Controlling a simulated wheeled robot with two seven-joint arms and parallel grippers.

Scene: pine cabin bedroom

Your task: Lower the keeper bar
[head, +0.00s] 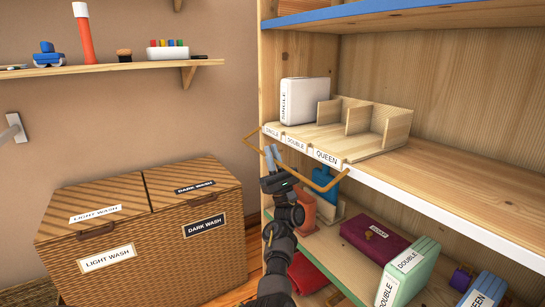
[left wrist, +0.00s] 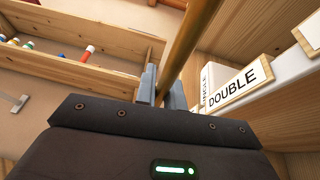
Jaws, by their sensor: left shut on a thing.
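The keeper bar (head: 300,181) is a thin tan-brown U-shaped rail. It stands out in front of the shelf edge, with its long side a little below the SINGLE, DOUBLE and QUEEN labels. My left gripper (head: 272,158) is shut on the bar's long side, towards its left end. In the left wrist view the bar (left wrist: 194,38) runs up and away between the two fingers (left wrist: 162,90). Behind the bar, a wooden divider rack (head: 350,132) holds a white SINGLE bundle (head: 306,101) in its left slot; its other slots look empty. My right gripper is out of view.
The shelf below holds a maroon bundle (head: 374,238), a green DOUBLE bundle (head: 410,269), a blue bundle (head: 484,291) and a blue object (head: 322,182). Two wicker laundry hampers (head: 145,225) stand at left. A wall shelf (head: 110,66) carries toys.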

